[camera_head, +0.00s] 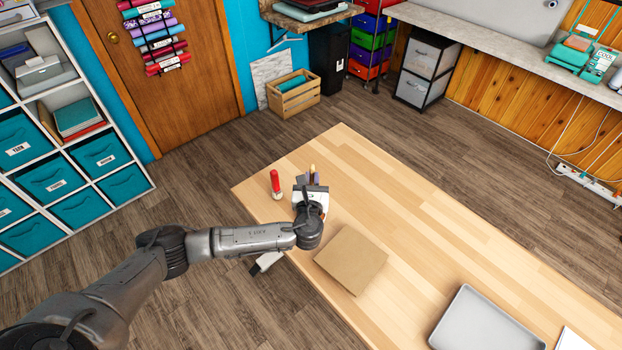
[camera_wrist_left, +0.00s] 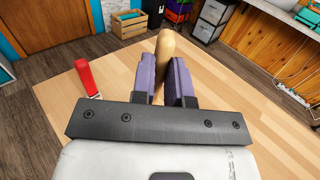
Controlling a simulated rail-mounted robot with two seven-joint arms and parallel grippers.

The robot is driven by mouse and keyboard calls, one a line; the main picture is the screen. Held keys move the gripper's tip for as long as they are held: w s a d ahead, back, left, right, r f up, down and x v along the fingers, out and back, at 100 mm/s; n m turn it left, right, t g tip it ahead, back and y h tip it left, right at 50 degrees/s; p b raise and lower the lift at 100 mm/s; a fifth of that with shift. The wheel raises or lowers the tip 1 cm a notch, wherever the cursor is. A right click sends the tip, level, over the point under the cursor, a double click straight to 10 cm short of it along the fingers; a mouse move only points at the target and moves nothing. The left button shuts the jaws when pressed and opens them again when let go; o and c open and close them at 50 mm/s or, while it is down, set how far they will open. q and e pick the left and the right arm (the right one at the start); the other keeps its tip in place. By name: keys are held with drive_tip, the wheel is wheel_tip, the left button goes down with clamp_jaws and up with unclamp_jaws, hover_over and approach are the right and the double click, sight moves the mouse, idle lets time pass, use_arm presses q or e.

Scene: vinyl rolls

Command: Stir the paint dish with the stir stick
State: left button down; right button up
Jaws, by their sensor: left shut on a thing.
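My left gripper (camera_head: 313,182) is over the far left part of the wooden table. In the left wrist view its two purple fingers (camera_wrist_left: 165,85) are shut on a tan wooden stick (camera_wrist_left: 165,50), which looks like the stir stick. The stick's tip also shows just beyond the fingers in the head view (camera_head: 313,168). Its lower end is hidden. I cannot make out a paint dish in either view. My right gripper is not in view.
A red-handled tool (camera_head: 275,182) stands or lies left of the gripper; it also shows in the wrist view (camera_wrist_left: 86,76). A brown square board (camera_head: 351,262) and a grey tray (camera_head: 484,322) lie on the table (camera_head: 420,215). The table's far right part is clear.

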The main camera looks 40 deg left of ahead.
use_arm(q)
wheel_tip(320, 180, down, 12)
drive_tip(key=b, duration=0.7)
drive_tip(key=shift+r, duration=0.25)
idle(0.4)
drive_tip(key=shift+f, duration=0.15)
idle(0.6)
drive_tip(key=shift+p, duration=0.3)
idle(0.4)
idle(0.3)
